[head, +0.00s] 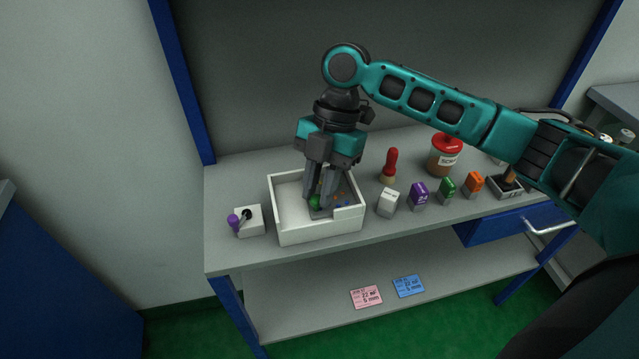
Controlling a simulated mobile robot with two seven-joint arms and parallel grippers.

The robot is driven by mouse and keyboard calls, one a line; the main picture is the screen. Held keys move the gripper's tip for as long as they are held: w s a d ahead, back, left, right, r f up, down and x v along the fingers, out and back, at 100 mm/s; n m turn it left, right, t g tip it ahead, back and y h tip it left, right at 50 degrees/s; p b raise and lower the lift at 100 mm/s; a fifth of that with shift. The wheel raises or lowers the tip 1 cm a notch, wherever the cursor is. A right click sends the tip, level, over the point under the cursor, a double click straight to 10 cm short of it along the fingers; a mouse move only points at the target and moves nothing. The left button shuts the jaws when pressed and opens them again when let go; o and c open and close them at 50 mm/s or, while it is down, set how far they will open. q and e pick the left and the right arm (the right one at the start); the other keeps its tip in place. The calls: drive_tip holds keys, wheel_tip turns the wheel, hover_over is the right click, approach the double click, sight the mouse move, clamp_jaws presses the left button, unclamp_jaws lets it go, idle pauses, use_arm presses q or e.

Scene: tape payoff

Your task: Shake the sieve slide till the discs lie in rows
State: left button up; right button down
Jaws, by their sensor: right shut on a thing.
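A white open box (287,238) stands on the workbench. Inside it is a small grey piece (319,213), probably the sieve slide, with a green knob (315,201). My right gripper (320,200) reaches down into the box and is shut on the green knob; its fingers partly hide the knob and slide. Small orange and blue discs (344,199) lie in the box just right of the fingers. They are too small to tell whether they lie in rows. My left gripper is not in view.
Left of the box is a white block with a purple-knobbed lever (235,221). To the right are a white block (388,203), purple (419,194), green (447,187) and orange (473,184) blocks, a red-handled tool (390,163) and a red-lidded jar (443,158). Pink (366,297) and blue (409,286) cards lie on the lower shelf.

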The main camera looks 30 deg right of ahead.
drive_tip(key=shift+w+a+r+p, duration=0.1)
drive_tip(key=shift+a+r+p, duration=0.1)
drive_tip(key=shift+a+p, duration=0.55)
drive_tip(key=shift+w+a+p, duration=0.15)
drive_tip(key=shift+a+p, duration=0.2)
drive_tip(key=shift+a, duration=0.05)
drive_tip(key=shift+a+f, duration=0.1)
drive_tip(key=shift+a, duration=0.15)
drive_tip(key=shift+f, duration=0.1)
drive_tip(key=c, duration=1.2)
unclamp_jaws()
drive_tip(key=shift+c, duration=0.2)
drive_tip(key=v, duration=0.7)
drive_tip(key=shift+d+r+p, duration=0.15)
drive_tip(key=shift+r+p, duration=0.1)
drive_tip(key=shift+p, duration=0.05)
